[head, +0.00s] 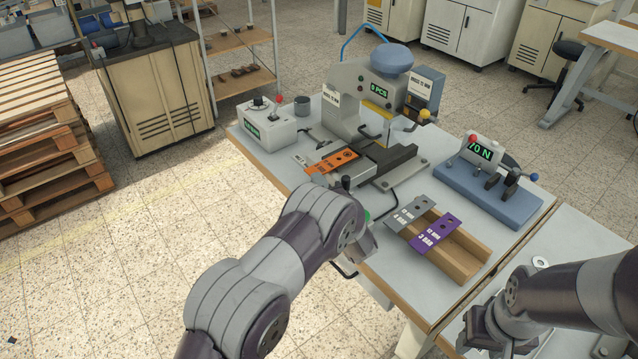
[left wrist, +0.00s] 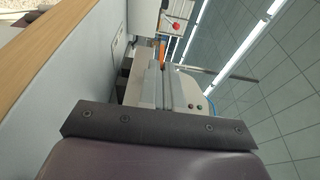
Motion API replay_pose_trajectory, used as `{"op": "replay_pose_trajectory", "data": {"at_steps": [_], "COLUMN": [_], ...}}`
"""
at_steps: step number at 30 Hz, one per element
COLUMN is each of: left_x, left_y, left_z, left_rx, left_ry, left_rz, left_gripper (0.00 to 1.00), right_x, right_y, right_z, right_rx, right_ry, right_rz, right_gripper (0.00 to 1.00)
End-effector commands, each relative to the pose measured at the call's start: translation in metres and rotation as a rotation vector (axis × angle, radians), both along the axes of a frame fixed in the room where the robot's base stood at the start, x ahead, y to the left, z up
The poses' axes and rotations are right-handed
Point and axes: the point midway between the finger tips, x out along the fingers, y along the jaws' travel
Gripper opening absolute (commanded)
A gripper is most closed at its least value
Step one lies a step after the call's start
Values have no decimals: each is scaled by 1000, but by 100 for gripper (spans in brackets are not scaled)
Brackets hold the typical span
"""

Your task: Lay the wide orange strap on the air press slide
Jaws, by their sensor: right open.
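The orange strap (head: 334,161), with dark print, is beside the front of the air press (head: 362,95), next to the slide area (head: 362,173). A grey piece shows at its left end. My left gripper (head: 344,182) reaches it from the front, largely hidden by my own arm. In the left wrist view the fingers (left wrist: 163,80) are close together, with a sliver of the orange strap (left wrist: 160,48) at their tips. I cannot tell whether the strap touches the slide. My right gripper (head: 478,335) is open and empty at the lower right.
A wooden holder (head: 470,262) bears a grey strap (head: 408,214) and a purple strap (head: 437,238). A blue-based gauge fixture (head: 480,195) stands at right.

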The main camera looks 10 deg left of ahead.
Motion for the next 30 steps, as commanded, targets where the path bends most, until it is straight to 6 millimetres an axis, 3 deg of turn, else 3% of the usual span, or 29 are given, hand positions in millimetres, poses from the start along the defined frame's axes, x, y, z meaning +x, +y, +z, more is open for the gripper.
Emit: {"op": "replay_pose_trajectory", "data": {"at_steps": [15,18,26,30], "left_x": [5,5,5,-5], "left_y": [-4,-4,-4,-13], "left_z": [0,0,0,0], "left_rx": [0,0,0,1], "left_ry": [0,0,0,1], "left_rz": [0,0,0,-2], "left_gripper": [0,33,34,34], "right_x": [0,0,0,0], "right_y": [0,0,0,0], "right_z": [-3,-2,-3,-3], "right_rx": [0,0,0,0], "right_ry": [0,0,0,0], "right_rz": [0,0,0,0], "right_gripper": [49,49,49,49]}}
